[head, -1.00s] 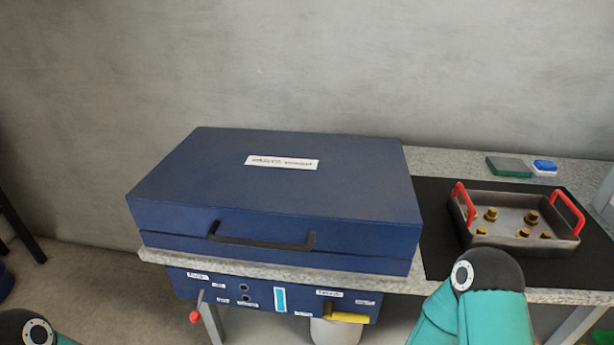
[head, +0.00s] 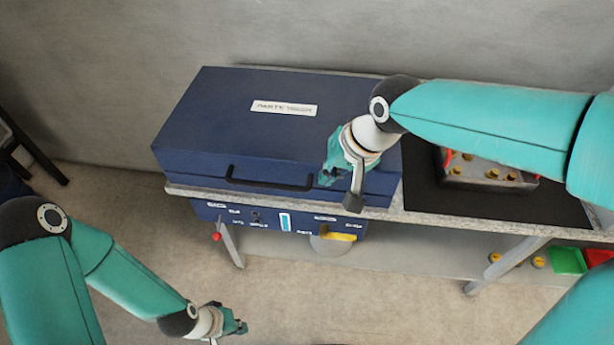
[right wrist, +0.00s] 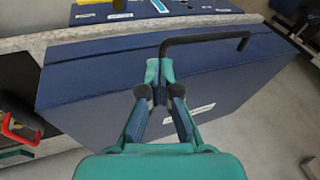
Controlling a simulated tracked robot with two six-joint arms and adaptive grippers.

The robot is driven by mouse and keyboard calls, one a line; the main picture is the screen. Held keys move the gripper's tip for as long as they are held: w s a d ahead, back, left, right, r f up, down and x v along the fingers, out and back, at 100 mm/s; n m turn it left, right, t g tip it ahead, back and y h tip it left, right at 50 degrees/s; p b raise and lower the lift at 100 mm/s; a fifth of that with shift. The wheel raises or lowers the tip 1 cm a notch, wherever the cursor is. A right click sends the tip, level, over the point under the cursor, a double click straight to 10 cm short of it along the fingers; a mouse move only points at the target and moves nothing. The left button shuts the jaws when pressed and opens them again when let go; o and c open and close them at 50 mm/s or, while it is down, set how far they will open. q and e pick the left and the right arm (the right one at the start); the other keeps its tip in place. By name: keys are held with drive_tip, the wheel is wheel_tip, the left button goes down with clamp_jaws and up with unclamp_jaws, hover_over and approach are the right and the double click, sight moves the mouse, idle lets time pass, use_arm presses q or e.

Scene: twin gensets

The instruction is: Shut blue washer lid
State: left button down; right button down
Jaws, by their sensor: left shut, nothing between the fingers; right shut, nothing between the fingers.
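The blue washer (head: 270,125) stands on the bench, and its lid (head: 240,105) lies flat on the body, looking shut. A white label is on its top and a dark bar handle (head: 270,187) on its front. My right gripper (head: 326,178) is shut and empty by the lid's front right part, just right of the handle; whether it touches the lid I cannot tell. In the right wrist view the shut fingers (right wrist: 160,70) show in front of the blue lid (right wrist: 235,85) and near the handle (right wrist: 205,38). My left gripper (head: 243,327) is shut and empty, low in front of the bench.
A metal tray (head: 462,178) with red handles and brass fittings sits on a black mat (head: 490,206) right of the washer, partly hidden by my right arm. A control panel (head: 255,218) is below the washer. Green and red bins (head: 568,261) are at the lower right. The floor in front is clear.

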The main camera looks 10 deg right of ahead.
approach(307, 186)
drive_tip(key=shift+m+t, duration=0.3)
drive_tip(key=x, duration=0.6)
drive_tip(key=shift+a+f+p, duration=0.2)
drive_tip(key=shift+f+p, duration=0.15)
drive_tip(key=shift+f, duration=0.05)
